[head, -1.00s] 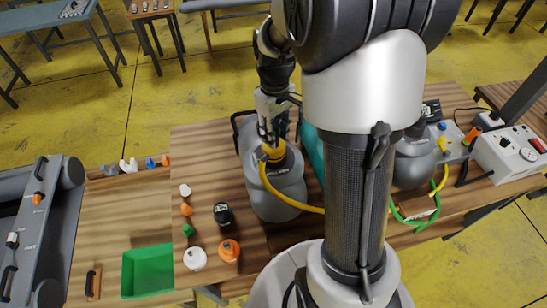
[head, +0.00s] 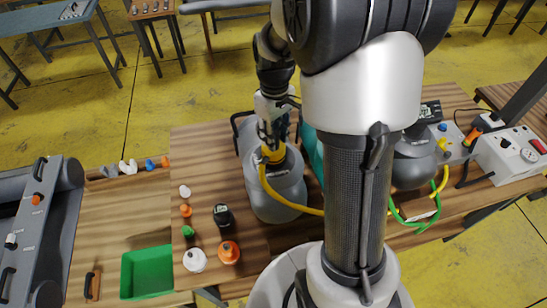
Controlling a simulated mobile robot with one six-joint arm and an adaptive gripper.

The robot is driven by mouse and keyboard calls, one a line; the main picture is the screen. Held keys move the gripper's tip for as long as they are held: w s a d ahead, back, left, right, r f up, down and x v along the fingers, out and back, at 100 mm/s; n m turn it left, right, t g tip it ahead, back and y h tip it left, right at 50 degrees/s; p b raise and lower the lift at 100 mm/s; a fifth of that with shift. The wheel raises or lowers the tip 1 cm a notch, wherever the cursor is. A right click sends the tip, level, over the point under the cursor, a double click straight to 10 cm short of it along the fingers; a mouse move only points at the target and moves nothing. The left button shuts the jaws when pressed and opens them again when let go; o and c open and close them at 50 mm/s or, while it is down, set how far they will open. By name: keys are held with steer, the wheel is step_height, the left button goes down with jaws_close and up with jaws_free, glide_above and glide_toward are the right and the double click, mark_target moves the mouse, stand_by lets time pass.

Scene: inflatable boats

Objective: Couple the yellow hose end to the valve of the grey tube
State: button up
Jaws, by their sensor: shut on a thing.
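My gripper (head: 270,139) is shut on the yellow hose end (head: 273,154) and points down over the grey tube (head: 278,208). The hose end is upright at the top of the grey tube, where the tube's valve appears to be. The valve is hidden behind the hose end and fingers, so I cannot tell whether the two are fully joined. The yellow hose (head: 282,201) loops down from the end across the grey tube and runs right, behind my arm.
A teal tube (head: 310,143) lies right of the grey one, partly hidden by my arm. A pump unit (head: 510,150) stands far right, near a green hose (head: 410,221). Left are loose caps, a black cap (head: 222,214) and a green tray (head: 147,272).

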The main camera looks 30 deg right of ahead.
steer(key=shift+f+b, duration=0.55)
steer(key=shift+f, duration=0.25)
stand_by(0.6)
steer(key=m, duration=0.4)
steer(key=shift+m+p, duration=0.4)
steer(key=shift+m, duration=0.6)
steer(key=shift+a+m, duration=0.1)
steer(key=shift+m, duration=1)
